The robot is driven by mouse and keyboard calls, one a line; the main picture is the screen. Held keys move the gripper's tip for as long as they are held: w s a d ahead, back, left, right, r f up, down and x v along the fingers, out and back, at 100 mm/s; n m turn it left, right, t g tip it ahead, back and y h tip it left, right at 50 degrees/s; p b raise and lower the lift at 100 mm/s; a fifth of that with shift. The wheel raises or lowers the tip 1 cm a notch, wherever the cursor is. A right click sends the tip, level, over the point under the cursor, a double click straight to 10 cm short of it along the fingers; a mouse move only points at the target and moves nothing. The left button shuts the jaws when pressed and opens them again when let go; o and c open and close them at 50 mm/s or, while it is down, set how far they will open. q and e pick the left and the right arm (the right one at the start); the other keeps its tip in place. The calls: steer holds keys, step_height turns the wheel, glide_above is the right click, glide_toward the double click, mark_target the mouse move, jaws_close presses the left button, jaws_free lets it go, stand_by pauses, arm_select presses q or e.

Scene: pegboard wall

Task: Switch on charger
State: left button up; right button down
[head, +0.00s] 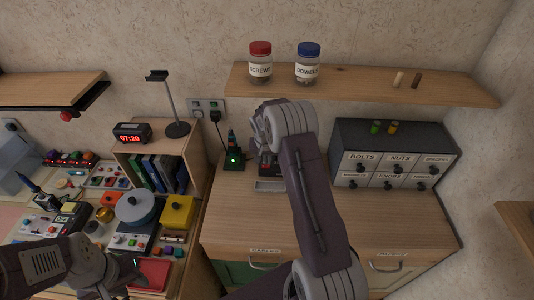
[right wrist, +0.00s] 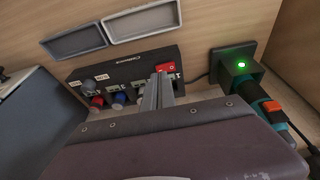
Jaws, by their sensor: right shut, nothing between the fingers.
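The charger (head: 233,157) is a black block on the right part of the bench, against the shelf unit. Its green light is lit, and a teal and black tool (right wrist: 272,108) sits in it in the right wrist view, where the charger (right wrist: 236,68) is at right. Left of it there is a black panel box (right wrist: 125,70) with a red switch (right wrist: 166,68) and several knobs. My right gripper (right wrist: 160,80) is shut and empty, its tips at the red switch; contact cannot be told. My left gripper (head: 122,278) is low at left, its jaws unclear.
Two grey trays (right wrist: 142,20) lie beside the panel box. A grey drawer cabinet (head: 395,145) stands right of my right arm. A wall shelf (head: 360,82) holds two jars above. The wooden bench top (head: 225,215) in front is clear. The left bench is crowded.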

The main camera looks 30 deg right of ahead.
steer(key=shift+x, duration=1.2)
